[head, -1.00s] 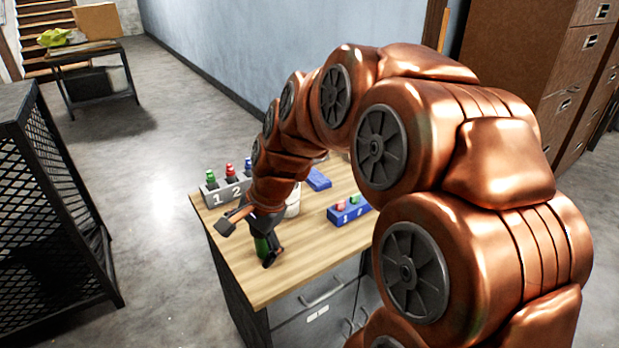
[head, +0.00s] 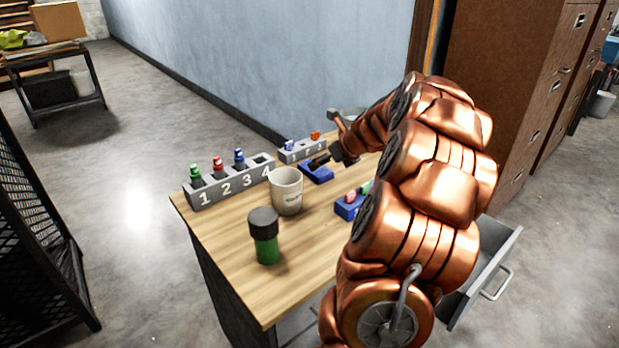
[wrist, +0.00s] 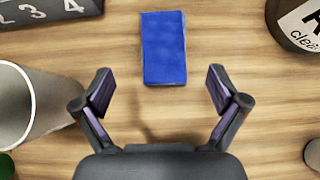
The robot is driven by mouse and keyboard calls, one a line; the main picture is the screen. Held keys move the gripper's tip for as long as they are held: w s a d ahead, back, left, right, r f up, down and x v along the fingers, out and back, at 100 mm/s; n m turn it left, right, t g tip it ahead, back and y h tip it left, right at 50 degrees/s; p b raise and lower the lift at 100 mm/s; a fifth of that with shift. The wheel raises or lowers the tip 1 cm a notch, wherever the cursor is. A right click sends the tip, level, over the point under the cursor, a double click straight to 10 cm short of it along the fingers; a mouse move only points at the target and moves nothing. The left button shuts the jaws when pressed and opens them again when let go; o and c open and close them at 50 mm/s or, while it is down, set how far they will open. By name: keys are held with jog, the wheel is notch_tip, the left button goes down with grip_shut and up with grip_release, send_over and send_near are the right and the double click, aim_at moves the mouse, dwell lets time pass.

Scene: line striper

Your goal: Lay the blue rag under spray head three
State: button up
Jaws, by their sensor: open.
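The blue rag (wrist: 164,48) lies flat on the wooden table, a folded rectangle ahead of my gripper (wrist: 160,84) in the wrist view. My gripper is open and empty, its two fingers spread wider than the rag. In the head view the gripper (head: 327,140) is at the back of the table over the rag (head: 316,173), partly covering it. A grey rack (head: 232,185) numbered 1 to 4 stands at the left back edge. Slots 1, 2 and 3 hold green, red and blue spray heads; spray head three (head: 239,158) is the blue one. Slot 4 looks empty.
A grey-white cup (head: 286,191) stands between rack and rag. A green bottle with a black cap (head: 264,236) stands near the front. A small blue holder (head: 348,207) and another grey rack (head: 301,151) are close by. A drawer (head: 487,276) is open at the right.

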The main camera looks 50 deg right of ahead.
aim_at(321, 172)
jog(key=shift+w+d+f, duration=0.15)
jog(key=shift+d+f, duration=0.05)
jog(key=shift+f, duration=0.15)
jog(key=shift+x, duration=1.45)
jog(key=shift+w+d+r+x, duration=0.1)
jog(key=shift+x, duration=0.65)
jog(key=shift+w+d+r+x, duration=0.1)
jog(key=shift+r+x, duration=0.05)
jog(key=shift+x, duration=0.65)
jog(key=shift+w+d+r+x, duration=0.1)
jog(key=shift+x, duration=0.65)
jog(key=c, duration=1.2)
notch_tip(321, 172, up, 10)
jog(key=shift+r+p, duration=0.1)
jog(key=shift+p, duration=0.3)
